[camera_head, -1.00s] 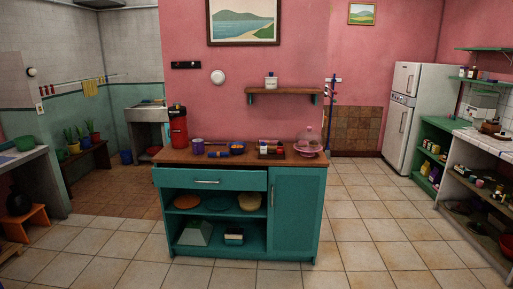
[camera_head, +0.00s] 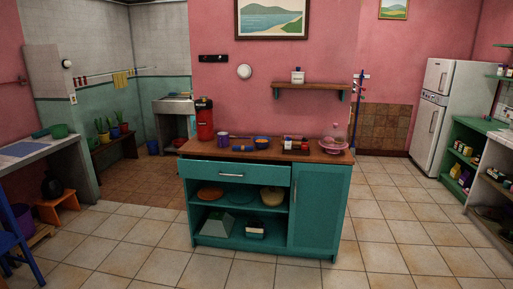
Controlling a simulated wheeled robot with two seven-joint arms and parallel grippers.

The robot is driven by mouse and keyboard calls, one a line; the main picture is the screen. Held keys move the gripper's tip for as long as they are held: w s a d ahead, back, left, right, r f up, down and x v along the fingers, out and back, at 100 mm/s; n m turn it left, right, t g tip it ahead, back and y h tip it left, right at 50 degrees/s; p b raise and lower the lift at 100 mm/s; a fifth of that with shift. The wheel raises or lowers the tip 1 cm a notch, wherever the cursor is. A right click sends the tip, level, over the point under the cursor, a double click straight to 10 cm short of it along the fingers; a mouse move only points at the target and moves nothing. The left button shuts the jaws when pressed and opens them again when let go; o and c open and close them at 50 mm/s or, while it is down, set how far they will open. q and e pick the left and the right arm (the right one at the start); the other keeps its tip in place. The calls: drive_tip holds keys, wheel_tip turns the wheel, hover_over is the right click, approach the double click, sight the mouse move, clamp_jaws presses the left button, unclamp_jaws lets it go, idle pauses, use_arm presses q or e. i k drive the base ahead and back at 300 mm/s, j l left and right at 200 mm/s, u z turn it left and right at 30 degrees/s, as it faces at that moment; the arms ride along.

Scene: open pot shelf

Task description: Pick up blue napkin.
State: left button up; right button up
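A small blue item (camera_head: 242,148) lies on the wooden top of the teal cabinet (camera_head: 234,174), between a purple cup (camera_head: 222,141) and a blue-and-orange bowl (camera_head: 262,142). It may be the blue napkin, but it is too small to tell. A flat blue-grey piece (camera_head: 24,148) lies on the left counter (camera_head: 40,158); I cannot tell if it is cloth. Neither of my grippers is in view.
The cabinet top also holds a red dispenser (camera_head: 205,122), small jars (camera_head: 294,143) and a pink domed dish (camera_head: 333,141). A blue chair (camera_head: 10,240) stands at the left edge. Tiled floor is clear before the cabinet and to its right.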

sight(235, 147)
drive_tip(key=i+j, duration=0.25)
drive_tip(key=i, duration=0.3)
drive_tip(key=i+j, duration=0.25)
drive_tip(key=i, duration=0.3)
drive_tip(key=i+j+u, duration=0.1)
drive_tip(key=i+j, duration=0.15)
drive_tip(key=i, duration=0.35)
drive_tip(key=i+j, duration=0.2)
drive_tip(key=i, duration=0.35)
drive_tip(key=i+j+u, duration=0.1)
drive_tip(key=i, duration=0.45)
drive_tip(key=i+j, duration=0.25)
drive_tip(key=i, duration=0.35)
drive_tip(key=i+j, duration=0.15)
drive_tip(key=i, duration=0.4)
drive_tip(key=j+u, duration=0.05)
